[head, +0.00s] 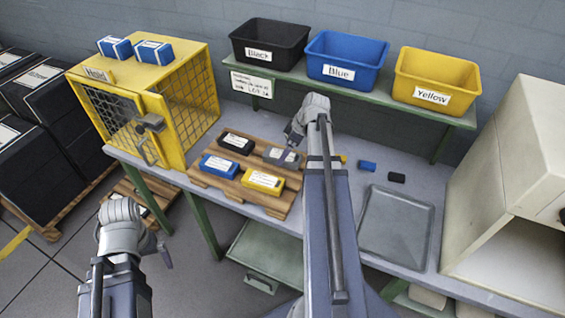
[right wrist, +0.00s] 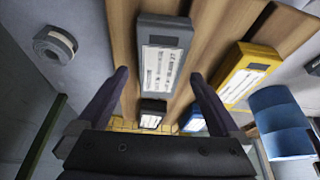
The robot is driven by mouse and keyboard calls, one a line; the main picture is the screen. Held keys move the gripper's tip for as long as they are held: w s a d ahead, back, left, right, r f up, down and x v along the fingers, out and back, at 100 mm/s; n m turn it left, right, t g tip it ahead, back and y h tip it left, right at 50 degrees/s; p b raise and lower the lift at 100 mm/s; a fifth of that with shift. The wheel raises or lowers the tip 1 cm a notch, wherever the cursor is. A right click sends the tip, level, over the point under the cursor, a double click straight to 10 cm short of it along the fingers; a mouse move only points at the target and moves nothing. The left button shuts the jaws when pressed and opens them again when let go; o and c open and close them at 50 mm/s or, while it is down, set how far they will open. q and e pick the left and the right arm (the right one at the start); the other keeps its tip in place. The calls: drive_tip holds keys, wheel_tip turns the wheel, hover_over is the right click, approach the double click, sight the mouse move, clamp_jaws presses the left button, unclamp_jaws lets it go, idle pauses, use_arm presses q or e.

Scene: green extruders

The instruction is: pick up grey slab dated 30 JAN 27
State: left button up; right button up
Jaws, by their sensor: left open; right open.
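A grey slab (head: 272,153) with a white label lies on the wooden slatted board (head: 233,192) on the bench. It also shows in the right wrist view (right wrist: 176,28), its label too small to read surely. My right gripper (right wrist: 160,76) is open and empty, its fingers apart on either side of the slab's near end; I cannot tell the height gap. In the head view my right arm hides part of that area. My left gripper (head: 164,254) is open and empty, low at the left, away from the bench top.
Black (head: 236,141), blue (head: 219,166) and yellow (head: 263,181) slabs share the board. A yellow cage (head: 198,95) stands left. Black (head: 270,43), blue (head: 345,61) and yellow (head: 436,80) bins sit on the shelf behind. A grey tray (head: 397,226) lies right.

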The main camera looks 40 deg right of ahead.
drive_tip(key=shift+b+x, duration=0.55)
drive_tip(key=shift+x, duration=0.55)
clamp_jaws()
